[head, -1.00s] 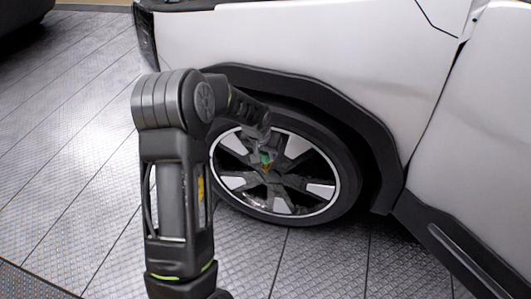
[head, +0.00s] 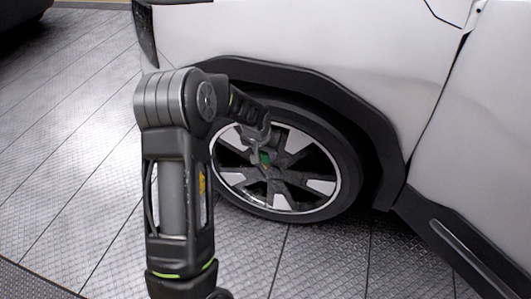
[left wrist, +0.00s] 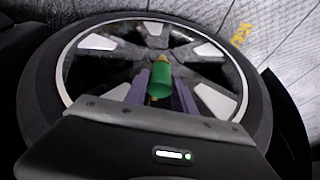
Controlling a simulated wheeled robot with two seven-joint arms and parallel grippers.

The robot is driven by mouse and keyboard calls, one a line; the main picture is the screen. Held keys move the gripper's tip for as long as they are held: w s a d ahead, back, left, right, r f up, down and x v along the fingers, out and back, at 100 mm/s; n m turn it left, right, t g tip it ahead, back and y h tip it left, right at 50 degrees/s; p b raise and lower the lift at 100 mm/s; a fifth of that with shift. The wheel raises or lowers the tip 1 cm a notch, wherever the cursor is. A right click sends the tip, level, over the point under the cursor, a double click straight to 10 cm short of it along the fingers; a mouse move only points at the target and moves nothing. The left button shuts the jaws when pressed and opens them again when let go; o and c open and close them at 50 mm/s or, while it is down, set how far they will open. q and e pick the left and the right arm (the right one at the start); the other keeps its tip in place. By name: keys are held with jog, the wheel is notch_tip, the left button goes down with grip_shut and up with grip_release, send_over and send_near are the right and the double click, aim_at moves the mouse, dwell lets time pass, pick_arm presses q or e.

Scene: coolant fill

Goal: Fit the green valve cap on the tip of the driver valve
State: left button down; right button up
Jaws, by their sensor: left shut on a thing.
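The green valve cap (left wrist: 160,81) is between the two fingers of my left gripper (left wrist: 161,90), which is shut on it in front of the wheel. The cap shows small and dark green in the head view (head: 265,157), at my left gripper (head: 266,150). A small brass-coloured piece (left wrist: 162,58) shows just past the cap's far end in the left wrist view. I cannot tell whether it is the driver valve's tip, or whether it touches the cap. My right gripper is not in view.
The wheel (head: 323,187) has silver and black spokes, with a black tyre (head: 350,170) around them. The white car body (head: 300,40) and dark arch trim rise close above. The patterned floor (head: 70,130) is clear on the left.

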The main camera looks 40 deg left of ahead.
pick_arm(q)
jog(key=shift+f, duration=0.15)
jog(key=c, duration=1)
grip_release()
jog(key=shift+o, duration=0.2)
jog(key=a+p+v, duration=0.1)
jog(key=v, duration=0.6)
jog(key=shift+d+r+p, duration=0.3)
jog(key=shift+d+r, duration=0.1)
jog(key=shift+d, duration=0.15)
jog(key=shift+s, duration=0.1)
